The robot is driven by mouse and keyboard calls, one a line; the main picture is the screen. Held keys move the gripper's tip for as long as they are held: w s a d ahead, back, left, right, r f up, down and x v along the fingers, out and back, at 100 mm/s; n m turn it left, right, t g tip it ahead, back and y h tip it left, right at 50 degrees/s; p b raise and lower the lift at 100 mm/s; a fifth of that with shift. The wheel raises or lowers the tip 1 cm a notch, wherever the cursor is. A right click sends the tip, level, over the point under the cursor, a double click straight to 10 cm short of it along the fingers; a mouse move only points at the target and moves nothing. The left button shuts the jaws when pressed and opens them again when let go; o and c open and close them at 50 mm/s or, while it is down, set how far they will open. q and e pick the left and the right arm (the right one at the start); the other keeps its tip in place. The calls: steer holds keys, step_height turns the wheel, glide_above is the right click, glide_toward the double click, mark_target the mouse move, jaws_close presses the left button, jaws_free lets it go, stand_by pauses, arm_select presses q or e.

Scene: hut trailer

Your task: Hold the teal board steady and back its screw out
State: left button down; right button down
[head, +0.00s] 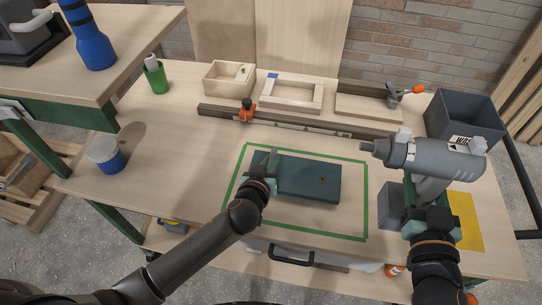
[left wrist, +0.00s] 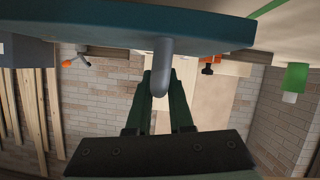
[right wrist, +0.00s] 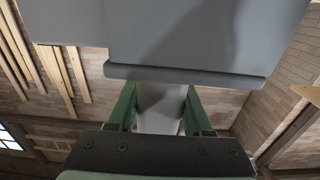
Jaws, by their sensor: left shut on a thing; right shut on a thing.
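The teal board (head: 312,184) lies on the bench inside a green tape outline. A small brownish spot on its top, right of its middle, looks like the screw (head: 323,179).
A wooden fence with an orange clamp (head: 247,110) runs behind the outline, with wooden trays (head: 291,93) beyond. A grey bin (head: 464,118) stands at back right. A yellow patch (head: 467,220) lies at right. A green cup (head: 155,78) and blue-white tub (head: 105,154) stand left.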

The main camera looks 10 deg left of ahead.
arm_select(q)
steer(key=shift+f, duration=1.3)
arm_select(e)
steer(key=shift+r, duration=0.2)
arm_select(q)
steer(key=shift+f, duration=0.1)
steer(key=shift+f, duration=0.3)
steer(key=shift+f, duration=0.25)
steer(key=c, duration=0.7)
jaws_free()
steer(key=shift+c, duration=0.2)
steer(key=shift+f, duration=0.1)
steer(key=shift+c, duration=0.3)
jaws_close()
stand_by(1.6)
